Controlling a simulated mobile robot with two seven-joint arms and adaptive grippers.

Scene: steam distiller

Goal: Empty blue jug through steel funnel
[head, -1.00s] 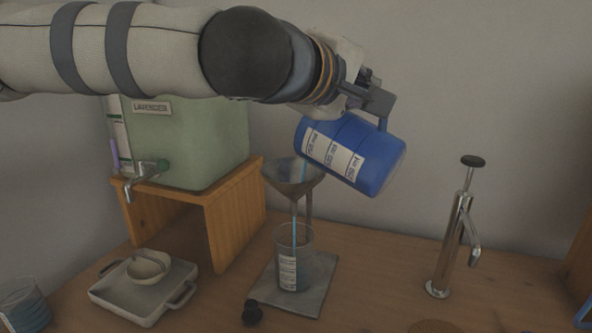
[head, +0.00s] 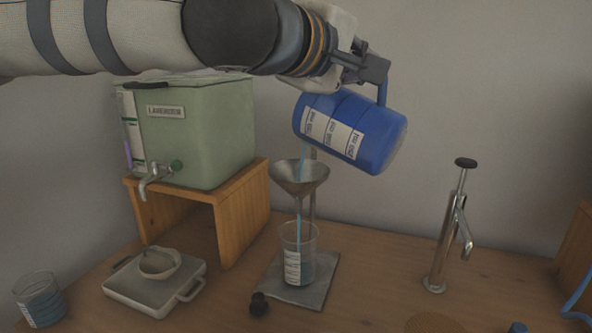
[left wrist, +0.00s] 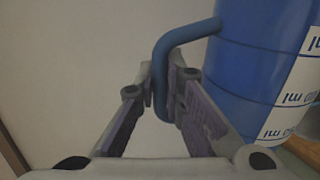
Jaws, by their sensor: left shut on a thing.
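The blue jug (head: 372,132) is tilted on its side with its mouth to the left, above the steel funnel (head: 300,176). A thin blue stream falls from it into the funnel and on into a glass beaker (head: 297,258) below, which holds blue liquid. My left gripper (head: 368,70) is shut on the jug's handle at the upper right. In the left wrist view the fingers (left wrist: 165,100) close around the blue handle, with the jug body (left wrist: 265,60) beside them. My right gripper is not in view.
The green lavender tank (head: 200,130) with a tap stands on a wooden stand (head: 243,222) at left. A white tray (head: 130,300) with a bowl and another beaker (head: 40,300) sit at the front left. A metal pump (head: 446,230) stands at right, with bare table between.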

